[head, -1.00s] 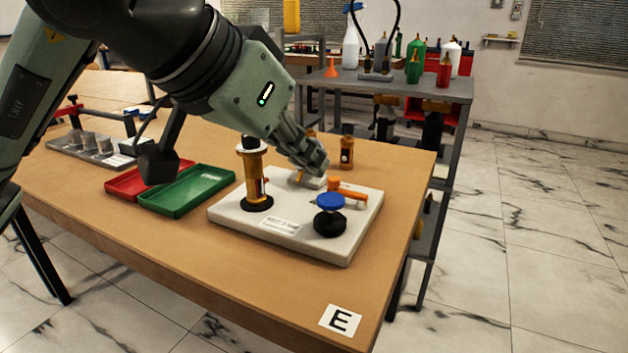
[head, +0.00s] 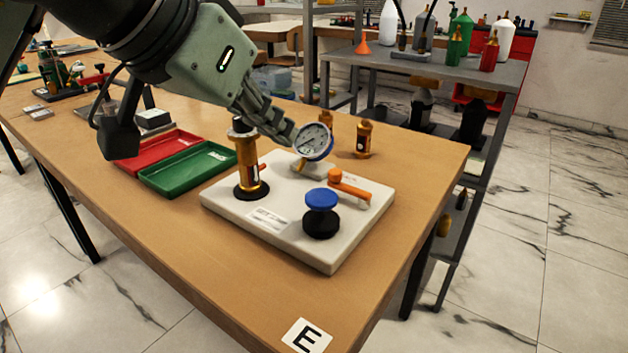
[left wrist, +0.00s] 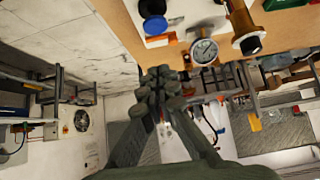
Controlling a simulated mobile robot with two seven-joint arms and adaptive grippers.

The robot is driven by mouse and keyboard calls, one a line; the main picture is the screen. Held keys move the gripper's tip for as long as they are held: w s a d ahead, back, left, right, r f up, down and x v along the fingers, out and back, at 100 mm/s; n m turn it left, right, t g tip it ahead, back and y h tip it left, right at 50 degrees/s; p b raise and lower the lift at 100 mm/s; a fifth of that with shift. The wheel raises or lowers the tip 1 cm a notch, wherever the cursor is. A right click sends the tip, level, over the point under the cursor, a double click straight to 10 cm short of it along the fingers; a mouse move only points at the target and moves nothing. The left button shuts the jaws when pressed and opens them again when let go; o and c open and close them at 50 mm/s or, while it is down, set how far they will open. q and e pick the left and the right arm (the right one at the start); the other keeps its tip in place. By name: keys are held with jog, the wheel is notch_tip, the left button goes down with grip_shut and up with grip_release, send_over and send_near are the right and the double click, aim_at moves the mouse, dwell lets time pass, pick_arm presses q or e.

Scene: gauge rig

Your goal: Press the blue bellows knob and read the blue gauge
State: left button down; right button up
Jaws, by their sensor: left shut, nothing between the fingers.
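The blue bellows knob (head: 321,198) tops a black base at the front right of the white rig plate (head: 330,258). It also shows in the left wrist view (left wrist: 155,25) near the top. The round gauge (head: 313,142) has a white dial and a blue rim and stands at the back of the plate; its reading is too small to tell. It also shows in the left wrist view (left wrist: 204,51). My left gripper (head: 286,134) is shut and empty, above the plate just left of the gauge, apart from the knob. My right gripper is not in view.
A brass cylinder (head: 247,165) and an orange lever (head: 348,186) stand on the plate. A brass fitting (head: 363,138) stands behind it. Green (head: 188,168) and red (head: 160,149) trays lie to the left.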

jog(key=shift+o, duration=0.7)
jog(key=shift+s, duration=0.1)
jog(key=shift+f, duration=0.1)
pick_arm(q)
send_over(315, 202)
jog(key=f, duration=0.6)
jog(key=shift+s+a+f, duration=0.1)
jog(key=shift+s+f, duration=0.15)
jog(key=shift+f, duration=0.15)
jog(key=f, duration=0.2)
jog(key=shift+w+f+p, duration=0.2)
jog(key=shift+f+p, duration=0.1)
jog(key=shift+f, duration=0.85)
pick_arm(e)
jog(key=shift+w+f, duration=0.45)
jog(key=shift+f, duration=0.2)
pick_arm(q)
jog(key=shift+f, duration=0.15)
notch_tip(315, 202, down, 2)
jog(key=b, duration=0.4)
jog(key=shift+f, duration=0.25)
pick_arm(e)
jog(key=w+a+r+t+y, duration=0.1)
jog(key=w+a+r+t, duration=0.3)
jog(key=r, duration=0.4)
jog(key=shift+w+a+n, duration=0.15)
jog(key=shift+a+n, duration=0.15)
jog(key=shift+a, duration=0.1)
